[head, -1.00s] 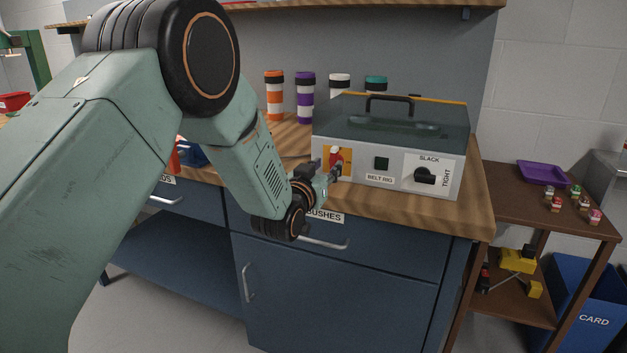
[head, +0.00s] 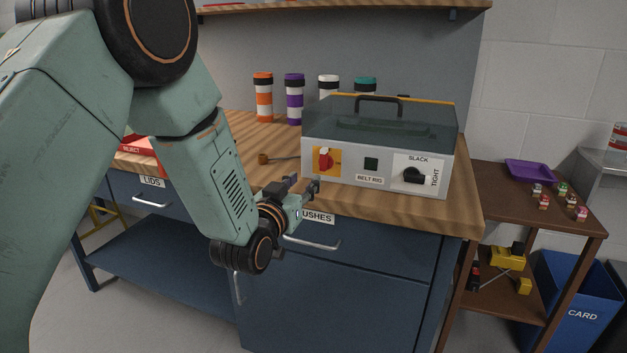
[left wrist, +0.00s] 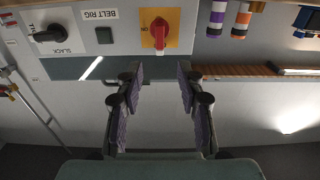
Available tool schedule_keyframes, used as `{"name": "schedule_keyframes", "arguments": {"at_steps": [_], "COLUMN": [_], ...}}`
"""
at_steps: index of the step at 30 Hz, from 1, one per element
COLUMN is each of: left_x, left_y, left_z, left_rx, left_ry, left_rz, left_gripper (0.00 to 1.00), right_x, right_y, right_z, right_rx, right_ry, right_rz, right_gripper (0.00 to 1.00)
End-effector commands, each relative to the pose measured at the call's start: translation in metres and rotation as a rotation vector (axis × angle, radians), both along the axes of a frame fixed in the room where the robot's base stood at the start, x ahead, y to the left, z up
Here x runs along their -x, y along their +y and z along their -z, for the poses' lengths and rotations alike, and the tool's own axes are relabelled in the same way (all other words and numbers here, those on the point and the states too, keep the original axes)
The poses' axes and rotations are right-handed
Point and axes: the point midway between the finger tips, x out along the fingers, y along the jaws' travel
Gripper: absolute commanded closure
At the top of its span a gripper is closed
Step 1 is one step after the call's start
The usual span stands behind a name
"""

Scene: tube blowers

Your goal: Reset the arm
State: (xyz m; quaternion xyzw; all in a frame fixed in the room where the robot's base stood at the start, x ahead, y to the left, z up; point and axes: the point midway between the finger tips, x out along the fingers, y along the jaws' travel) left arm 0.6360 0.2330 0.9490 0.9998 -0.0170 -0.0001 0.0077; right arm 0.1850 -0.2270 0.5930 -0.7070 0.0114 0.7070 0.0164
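My left gripper (head: 303,184) is in front of the bench, left of and apart from the belt rig (head: 380,185). Its two fingers stand apart with nothing between them, as the left wrist view (left wrist: 159,72) shows. The belt rig is a light box with a dark see-through cover and a black handle. The red knob (head: 326,161) sits on its yellow plate, and it also shows upside down in the left wrist view (left wrist: 160,29). The black slack/tight knob (head: 413,175) is at the rig's right. My right gripper is not in view.
Several striped tubes (head: 294,100) stand behind the rig. A red reject tray (head: 139,147) is on the bench's left. A brown side table (head: 510,190) holds a purple tray (head: 530,171) and small items. A blue card bin (head: 575,290) stands at right.

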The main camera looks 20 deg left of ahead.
Motion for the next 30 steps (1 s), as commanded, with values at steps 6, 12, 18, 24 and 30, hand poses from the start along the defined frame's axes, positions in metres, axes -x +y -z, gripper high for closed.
{"name": "schedule_keyframes", "arguments": {"at_steps": [6,12,18,24,30], "left_x": [0.001,0.054,0.14,0.248,0.364], "left_y": [0.0,0.0,-0.002,-0.004,-0.005], "left_z": [0.011,0.108,0.209,0.285,0.331], "left_rx": [0.0,0.008,0.011,0.011,0.006], "left_ry": [0.048,0.391,0.739,1.072,1.376], "left_rz": [-0.002,-0.015,-0.025,-0.033,-0.04], "left_gripper": [0.62,0.62,0.62,0.62,0.62], "right_x": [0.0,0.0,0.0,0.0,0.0], "right_y": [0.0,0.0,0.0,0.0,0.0], "right_z": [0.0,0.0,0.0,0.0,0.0], "right_rx": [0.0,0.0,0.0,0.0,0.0], "right_ry": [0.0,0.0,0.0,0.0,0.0], "right_rz": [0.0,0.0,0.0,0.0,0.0], "right_gripper": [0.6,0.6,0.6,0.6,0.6]}}
